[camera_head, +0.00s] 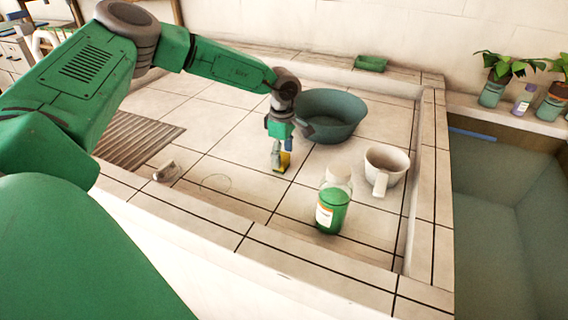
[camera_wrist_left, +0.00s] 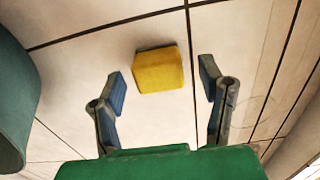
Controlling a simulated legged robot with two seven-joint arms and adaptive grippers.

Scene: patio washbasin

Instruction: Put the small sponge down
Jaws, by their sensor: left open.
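The small sponge (camera_head: 284,161) is yellow with a darker edge. It also shows in the left wrist view (camera_wrist_left: 160,70), where it lies on the pale tiles. My left gripper (camera_head: 282,154) is at the sponge in the head view, and its fingers partly hide it. In the left wrist view, the left gripper (camera_wrist_left: 162,82) is open, with one finger on each side of the sponge and a gap of bare tile between each finger and the sponge. My right gripper is not in view.
A dark green basin (camera_head: 331,118) stands just behind the gripper. A green soap bottle (camera_head: 332,208) and a white mug (camera_head: 386,166) stand to the right. A slatted drain board (camera_head: 137,140) is at the left. A deep sink (camera_head: 500,220) lies beyond the right ledge.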

